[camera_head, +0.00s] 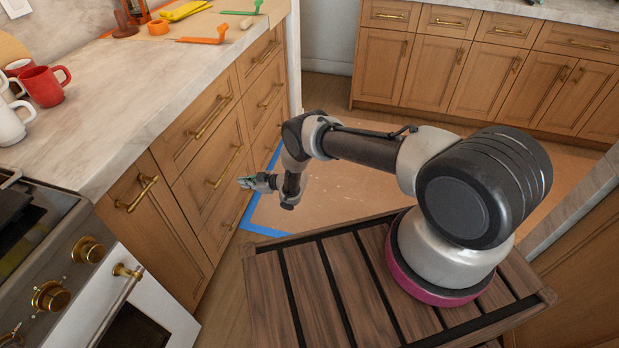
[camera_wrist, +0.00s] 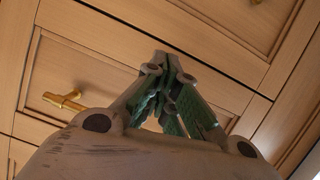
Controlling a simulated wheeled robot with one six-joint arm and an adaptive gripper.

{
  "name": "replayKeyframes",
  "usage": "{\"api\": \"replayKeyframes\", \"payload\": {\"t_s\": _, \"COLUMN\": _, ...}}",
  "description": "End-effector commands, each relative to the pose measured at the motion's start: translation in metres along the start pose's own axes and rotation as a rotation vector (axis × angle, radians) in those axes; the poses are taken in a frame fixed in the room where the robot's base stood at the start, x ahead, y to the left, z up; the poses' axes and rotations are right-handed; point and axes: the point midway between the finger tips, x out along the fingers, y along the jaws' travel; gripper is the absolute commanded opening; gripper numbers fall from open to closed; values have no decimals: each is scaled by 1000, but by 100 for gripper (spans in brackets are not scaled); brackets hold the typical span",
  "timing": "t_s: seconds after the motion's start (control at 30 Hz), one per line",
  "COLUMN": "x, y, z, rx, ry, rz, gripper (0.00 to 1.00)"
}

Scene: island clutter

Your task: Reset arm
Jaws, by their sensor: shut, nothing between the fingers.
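My gripper (camera_head: 246,183) is at the end of my arm, in front of the wooden drawers left of centre in the head view. The arm reaches left from its base on the slatted wooden top. In the wrist view my gripper (camera_wrist: 168,75) has its green-padded fingers drawn together at the tips, with nothing between them. Drawer fronts (camera_wrist: 85,75) fill the view behind the fingers. A brass handle (camera_wrist: 65,101) is to the left of the fingers, apart from them.
A marble counter (camera_head: 120,95) with red and white mugs (camera_head: 45,86) and coloured tools (camera_head: 205,36) runs along the left. A stove with brass knobs (camera_head: 50,297) is at lower left. Cabinets (camera_head: 480,75) line the back. Blue tape edges a brown floor sheet (camera_head: 340,195).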

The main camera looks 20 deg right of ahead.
Motion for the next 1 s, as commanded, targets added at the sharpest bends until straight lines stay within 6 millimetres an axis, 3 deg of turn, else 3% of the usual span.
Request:
{"api": "replayKeyframes", "payload": {"t_s": 0.67, "x": -7, "y": -1, "z": 8, "rx": 2, "ry": -22, "rz": -2, "gripper": 0}}
{"api": "replayKeyframes", "payload": {"t_s": 0.77, "x": -9, "y": 0, "z": 30, "rx": 11, "ry": -116, "rz": 4, "gripper": 0}}
{"api": "replayKeyframes", "payload": {"t_s": 0.83, "x": -18, "y": -3, "z": 58, "rx": 34, "ry": -217, "rz": 11, "gripper": 0}}
{"api": "replayKeyframes", "payload": {"t_s": 1.0, "x": -55, "y": -26, "z": 125, "rx": 106, "ry": -457, "rz": 11, "gripper": 0}}
